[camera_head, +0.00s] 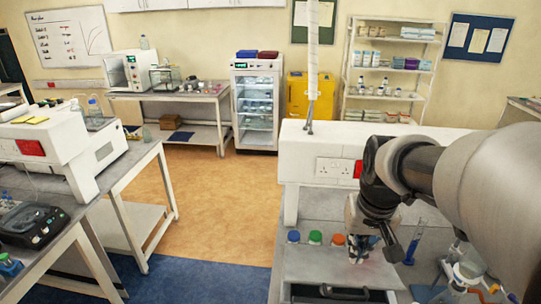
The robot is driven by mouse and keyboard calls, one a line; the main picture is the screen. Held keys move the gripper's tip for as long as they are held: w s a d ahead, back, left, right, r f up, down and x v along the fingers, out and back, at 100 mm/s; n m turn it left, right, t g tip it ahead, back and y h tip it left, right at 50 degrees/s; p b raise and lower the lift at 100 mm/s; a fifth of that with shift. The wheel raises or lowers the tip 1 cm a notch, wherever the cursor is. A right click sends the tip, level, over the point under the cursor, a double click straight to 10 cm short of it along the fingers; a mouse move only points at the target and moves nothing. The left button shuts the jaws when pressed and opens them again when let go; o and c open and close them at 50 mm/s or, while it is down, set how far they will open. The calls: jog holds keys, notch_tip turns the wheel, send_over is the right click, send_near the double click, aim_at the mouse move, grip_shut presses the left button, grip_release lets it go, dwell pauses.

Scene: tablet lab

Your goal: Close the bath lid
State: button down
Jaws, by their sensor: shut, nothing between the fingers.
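The bath seems to be the grey box at the bottom of the view, with a flat grey lid (312,262) on top. The lid looks level and lies over the box, though its near edge and seam are too small to judge. A dark front part (335,294) shows below it, cut off by the frame. My gripper (359,257) is shut and empty, pointing down at the lid's right half. It is at or just above the lid surface; I cannot tell whether it touches. My arm hides part of the bench behind.
A white shelf unit with sockets (320,150) rises behind. The floor at left is clear.

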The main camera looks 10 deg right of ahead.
send_near(349, 279)
jog(key=shift+w+a+f+b, duration=0.1)
jog(key=shift+a+f+b, duration=0.05)
jog(key=shift+a, duration=0.25)
jog(key=shift+w+a+f+b, duration=0.1)
jog(key=shift+a+f+b, duration=0.05)
jog(key=shift+a, duration=0.3)
jog(key=s+f, duration=0.2)
jog(key=f, duration=0.1)
jog(key=shift+a, duration=0.25)
